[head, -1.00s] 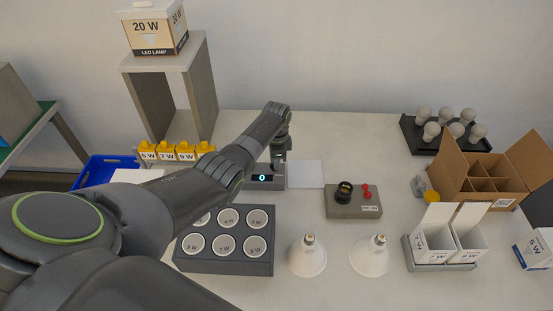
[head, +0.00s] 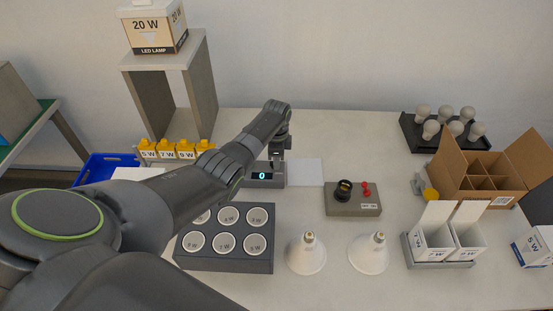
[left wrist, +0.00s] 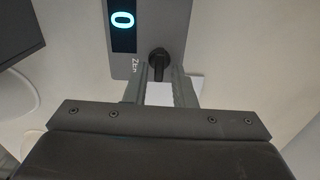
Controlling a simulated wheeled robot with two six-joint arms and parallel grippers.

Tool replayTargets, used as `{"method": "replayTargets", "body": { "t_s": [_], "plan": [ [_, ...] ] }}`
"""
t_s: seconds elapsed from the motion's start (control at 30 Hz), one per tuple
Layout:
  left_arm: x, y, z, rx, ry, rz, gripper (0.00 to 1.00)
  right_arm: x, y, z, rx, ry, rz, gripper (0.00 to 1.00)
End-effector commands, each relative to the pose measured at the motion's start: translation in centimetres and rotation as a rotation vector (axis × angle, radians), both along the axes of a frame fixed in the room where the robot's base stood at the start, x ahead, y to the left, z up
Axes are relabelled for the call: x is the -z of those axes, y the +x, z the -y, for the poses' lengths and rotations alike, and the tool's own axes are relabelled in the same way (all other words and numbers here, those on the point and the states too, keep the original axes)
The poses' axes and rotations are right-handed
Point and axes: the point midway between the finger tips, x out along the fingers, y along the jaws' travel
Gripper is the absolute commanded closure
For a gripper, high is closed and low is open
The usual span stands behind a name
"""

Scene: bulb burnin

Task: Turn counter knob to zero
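The grey counter (head: 264,183) stands at the middle back of the table, its lit display (head: 262,176) reading 0. In the left wrist view the counter (left wrist: 175,20) shows the same large 0 on its display (left wrist: 123,22). Its black knob (left wrist: 158,58) is beside the display, close to my left fingertips. My left gripper (left wrist: 160,76) is open, with a gap between its fingers, and looks clear of the knob. In the head view the gripper (head: 278,155) is over the counter's right end, and the knob cannot be made out. My right gripper is not in view.
A grey tray (head: 225,264) of round sockets lies in front of the counter. A control box (head: 345,208) with a black knob and red parts is to the right. Two white reflector bulbs (head: 306,254) stand in front. A white sheet (head: 309,172) lies beside the counter.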

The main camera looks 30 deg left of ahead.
Motion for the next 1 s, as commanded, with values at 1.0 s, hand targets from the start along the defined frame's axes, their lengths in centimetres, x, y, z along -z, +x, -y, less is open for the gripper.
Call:
{"method": "replayTargets", "body": {
  "t_s": [1.0],
  "plan": [
    [-10.5, 0.1, 0.0, 0.0, 0.001, 0.004, 0.69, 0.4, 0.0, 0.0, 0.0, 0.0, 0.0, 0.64]
  ]
}}
